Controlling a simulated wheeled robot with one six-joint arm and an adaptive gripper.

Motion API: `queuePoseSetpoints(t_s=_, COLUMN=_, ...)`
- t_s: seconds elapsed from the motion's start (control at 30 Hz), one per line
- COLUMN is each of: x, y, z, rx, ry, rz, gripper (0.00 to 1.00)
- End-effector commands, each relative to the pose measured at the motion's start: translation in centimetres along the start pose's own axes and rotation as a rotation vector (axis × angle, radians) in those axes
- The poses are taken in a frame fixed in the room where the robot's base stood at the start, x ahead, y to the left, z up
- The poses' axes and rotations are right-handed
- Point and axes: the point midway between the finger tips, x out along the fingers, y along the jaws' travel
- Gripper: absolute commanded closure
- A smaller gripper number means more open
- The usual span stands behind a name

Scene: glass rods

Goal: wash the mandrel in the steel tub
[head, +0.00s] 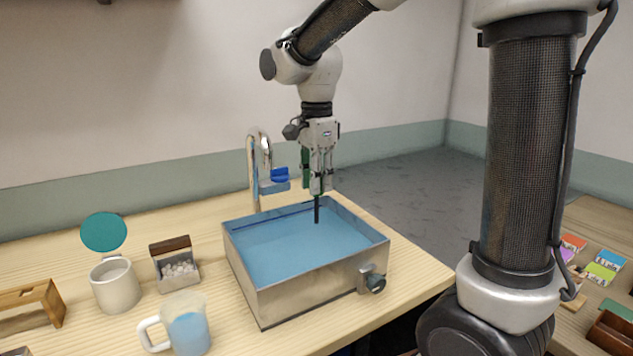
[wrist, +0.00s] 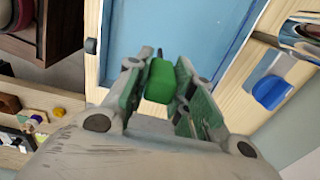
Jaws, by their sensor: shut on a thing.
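The steel tub (head: 290,290) stands on the pale wooden counter, filled with blue water (head: 285,243). My gripper (head: 319,187) is over the tub's far right part, fingers pointing down, shut on the mandrel. The mandrel's dark rod (head: 317,210) hangs upright below the fingers, its lower end at the water; I cannot tell how deep it reaches. In the wrist view the mandrel's green handle (wrist: 160,80) sits between the green-padded fingers, with the blue water beyond.
A jug of blue liquid (head: 187,330), a lidded pot (head: 116,288) and a box of white balls (head: 177,270) stand on the left.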

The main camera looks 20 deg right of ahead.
Motion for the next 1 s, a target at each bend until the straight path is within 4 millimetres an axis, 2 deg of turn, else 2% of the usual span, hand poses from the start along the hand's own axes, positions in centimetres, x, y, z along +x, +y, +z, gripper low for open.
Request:
queuePoseSetpoints(t_s=0.27, x=-0.2, y=0.0, z=0.0, rx=0.0, ry=0.0, rz=-0.001, gripper=1.0)
queuePoseSetpoints(t_s=0.6, x=-4.2, y=-0.1, z=0.0, rx=0.0, ry=0.0, rz=-0.003, gripper=1.0)
queuePoseSetpoints(t_s=0.7, x=-4.8, y=0.0, z=0.0, rx=0.0, ry=0.0, rz=-0.001, gripper=1.0)
queuePoseSetpoints(t_s=1.0, x=-5.0, y=0.0, z=0.0, rx=0.0, ry=0.0, rz=0.0, gripper=1.0)
